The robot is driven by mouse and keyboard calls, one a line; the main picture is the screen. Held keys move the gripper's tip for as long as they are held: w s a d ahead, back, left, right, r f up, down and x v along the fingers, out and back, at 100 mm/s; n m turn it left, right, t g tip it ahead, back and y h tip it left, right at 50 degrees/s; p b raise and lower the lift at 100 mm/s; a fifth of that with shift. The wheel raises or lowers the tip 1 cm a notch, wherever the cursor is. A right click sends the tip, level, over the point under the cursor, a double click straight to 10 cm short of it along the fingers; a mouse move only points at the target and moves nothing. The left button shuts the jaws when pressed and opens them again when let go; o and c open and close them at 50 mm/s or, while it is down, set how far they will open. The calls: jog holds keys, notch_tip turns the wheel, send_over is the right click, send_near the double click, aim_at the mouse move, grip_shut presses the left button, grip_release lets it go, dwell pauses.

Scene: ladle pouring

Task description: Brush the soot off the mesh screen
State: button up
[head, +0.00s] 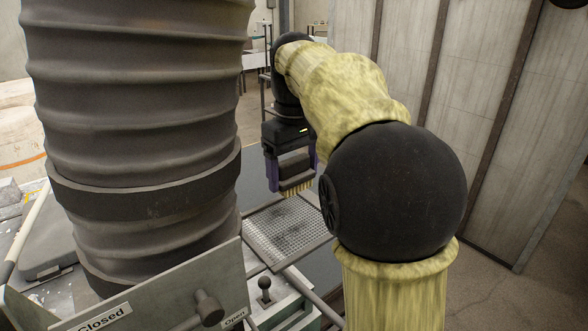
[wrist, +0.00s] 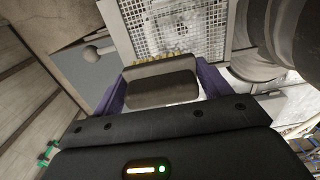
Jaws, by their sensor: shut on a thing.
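My gripper (head: 290,180) is above the far part of the screen and is shut on a brush (head: 297,186) with a grey block and tan bristles. In the wrist view the brush (wrist: 160,86) sits between the purple fingers, bristles toward the screen. I cannot tell whether the bristles touch the mesh.
A large grey ribbed duct (head: 140,110) stands close on the left. A metal panel with "Closed" and "Open" labels (head: 150,295) and a knobbed lever (head: 264,284) are in front of the screen. Grey wall panels (head: 480,110) stand at the right.

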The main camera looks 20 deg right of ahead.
aim_at(279, 196)
jog(key=shift+f+b, duration=1.45)
jog(key=shift+f, duration=0.3)
jog(key=shift+f+b, duration=0.65)
jog(key=shift+f, duration=0.25)
jog(key=shift+a, duration=0.1)
jog(key=shift+s+a+r, duration=0.1)
jog(key=shift+s+a, duration=0.2)
jog(key=shift+a, duration=0.45)
jog(key=shift+s+a, duration=0.3)
jog(key=shift+a, duration=0.45)
jog(key=shift+s+a+f, duration=0.1)
jog(key=shift+s+a, duration=0.3)
jog(key=shift+a, duration=0.45)
jog(key=shift+s+a+f, duration=0.1)
jog(key=shift+s+a, duration=0.25)
jog(key=shift+a, duration=0.45)
